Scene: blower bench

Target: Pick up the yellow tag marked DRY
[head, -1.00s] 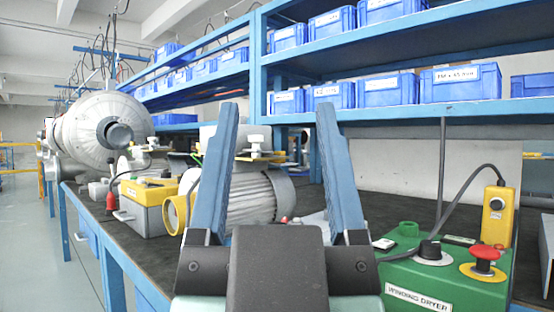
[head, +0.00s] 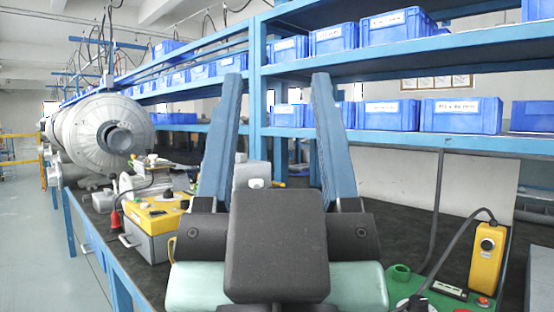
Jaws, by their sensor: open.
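My gripper (head: 276,80) is in the middle of the head view, its two blue fingers wide apart and pointing up in the picture. Nothing is between them. I cannot make out a yellow tag marked DRY in this view. The green winding dryer box (head: 400,274) shows only in part at the lower right, cut off by the bottom edge and partly behind my gripper. A yellow control unit (head: 487,258) with a black knob and a cable stands at its back right.
A yellow-topped grey box (head: 150,220) stands on the dark bench at left, with a large grey blower (head: 95,130) beyond it. Blue shelves (head: 400,50) with several blue bins (head: 460,115) rise behind the bench. My gripper hides much of the bench middle.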

